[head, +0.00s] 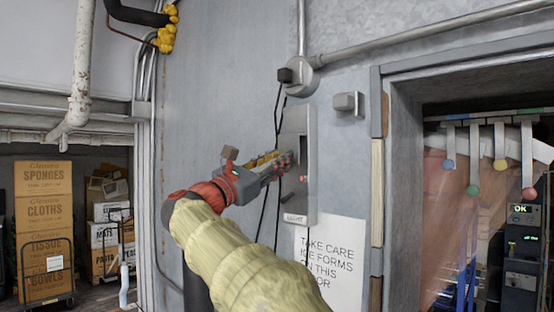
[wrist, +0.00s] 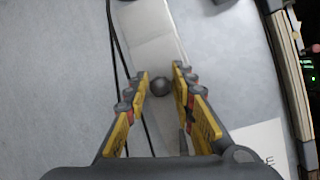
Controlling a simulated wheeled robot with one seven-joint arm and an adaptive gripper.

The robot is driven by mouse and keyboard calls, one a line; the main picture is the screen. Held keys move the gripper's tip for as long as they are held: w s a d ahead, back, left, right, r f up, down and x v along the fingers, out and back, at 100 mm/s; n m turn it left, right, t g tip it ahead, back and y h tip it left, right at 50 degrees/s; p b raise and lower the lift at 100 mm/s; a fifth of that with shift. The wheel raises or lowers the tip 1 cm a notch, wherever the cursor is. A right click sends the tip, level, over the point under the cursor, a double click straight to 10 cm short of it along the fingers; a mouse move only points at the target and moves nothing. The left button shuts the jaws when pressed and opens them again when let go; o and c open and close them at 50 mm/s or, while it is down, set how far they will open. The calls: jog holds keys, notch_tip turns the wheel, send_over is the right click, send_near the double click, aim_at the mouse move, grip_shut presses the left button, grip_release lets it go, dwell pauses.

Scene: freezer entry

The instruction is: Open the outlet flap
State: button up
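The outlet box (head: 299,203) is a grey metal unit on the wall, with a small white label at its bottom edge. In the wrist view its pale cover (wrist: 152,32) runs up and down, and a dark round knob (wrist: 160,86) shows on it. My gripper (head: 284,161) is in front of the box and hides part of its face. In the wrist view my gripper (wrist: 162,72) is open, with one yellow-sided finger on each side of the knob. Narrow gaps seem to show beside the knob; I cannot tell if either finger touches it.
Dark cables (head: 265,192) hang beside the box. A sign (head: 333,262) about ice is below it to the right, and a small grey fixture (head: 348,103) is above right. Stacked cartons (head: 45,215) stand at left.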

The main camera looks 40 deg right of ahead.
jog(key=shift+c, duration=0.4)
grip_shut()
